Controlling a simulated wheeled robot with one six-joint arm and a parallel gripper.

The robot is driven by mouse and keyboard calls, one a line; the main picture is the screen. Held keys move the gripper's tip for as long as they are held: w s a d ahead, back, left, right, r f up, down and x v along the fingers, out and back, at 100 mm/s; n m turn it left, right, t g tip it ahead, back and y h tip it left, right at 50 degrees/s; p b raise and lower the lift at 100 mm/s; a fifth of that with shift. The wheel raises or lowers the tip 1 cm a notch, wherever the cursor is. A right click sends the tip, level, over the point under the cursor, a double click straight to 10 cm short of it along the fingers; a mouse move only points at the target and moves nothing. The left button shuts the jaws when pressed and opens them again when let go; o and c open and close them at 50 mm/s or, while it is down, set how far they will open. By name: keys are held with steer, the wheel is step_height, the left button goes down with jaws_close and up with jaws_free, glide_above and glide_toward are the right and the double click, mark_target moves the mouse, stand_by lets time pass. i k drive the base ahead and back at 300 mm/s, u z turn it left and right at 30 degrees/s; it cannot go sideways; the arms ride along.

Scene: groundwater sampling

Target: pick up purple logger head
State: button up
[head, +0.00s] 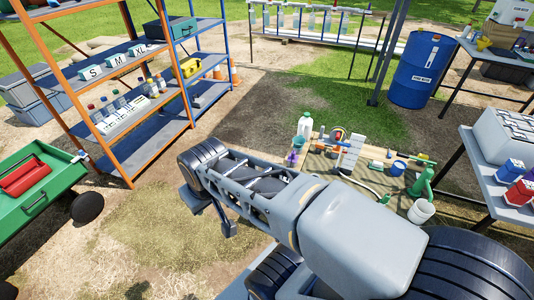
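My arm reaches across the middle of the picture, in front of the board. The end of my arm, with my gripper (228,229), points down over bare ground, left of and nearer than the purple object, and apart from it. The fingers are too dark and partly hidden to read, and I see nothing held.
The white jug (305,124), several small tools, a green hand pump (422,182) and a white bucket (421,211) crowd the board (376,153). An orange and blue shelf (128,158) stands left, a green cart (40,185) far left, a grey table (483,176) right.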

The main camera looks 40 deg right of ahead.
mark_target(295, 158)
steer(key=u, duration=0.2)
steer(key=i, duration=1.25)
steer(key=z, duration=0.4)
steer(key=i, duration=0.75)
steer(key=z, duration=1.4)
steer(key=i, duration=0.55)
steer(key=z, duration=0.5)
